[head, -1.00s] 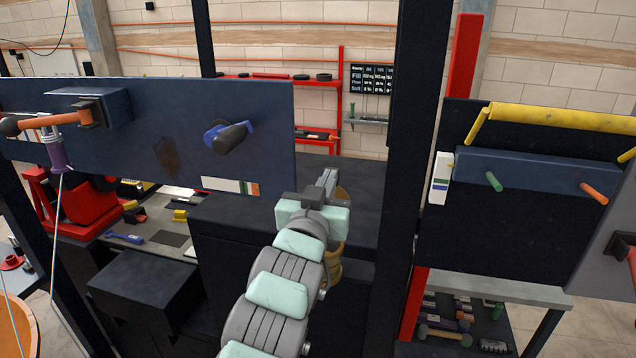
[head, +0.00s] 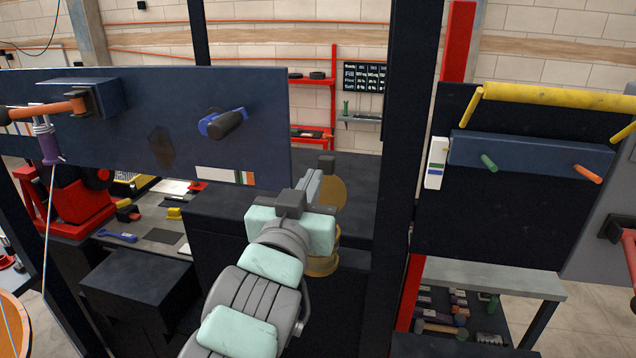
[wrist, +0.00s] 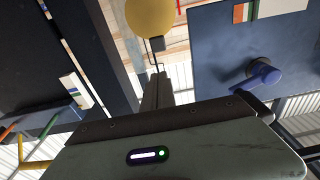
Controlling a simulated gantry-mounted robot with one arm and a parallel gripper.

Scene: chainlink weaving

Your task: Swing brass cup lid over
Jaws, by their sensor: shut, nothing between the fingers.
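The brass cup (head: 324,264) stands on a dark surface, partly hidden behind my wrist. Its round brass lid (head: 332,193) stands raised, with its face showing just to the right of my fingers. A small dark block (head: 326,163) shows at the lid's upper edge. My gripper (head: 313,180) is shut and empty, beside the lid in the head view; whether it touches cannot be told. In the wrist view the lid (wrist: 150,15) is a yellow disc at the top, beyond the shut fingers (wrist: 156,82). The hinge is hidden.
A blue panel (head: 120,140) with a blue-and-black handle (head: 222,123) hangs close on the left. A dark upright post (head: 405,150) stands to the right. Beyond it is a dark board (head: 480,215) with green and orange pegs and a yellow bar.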

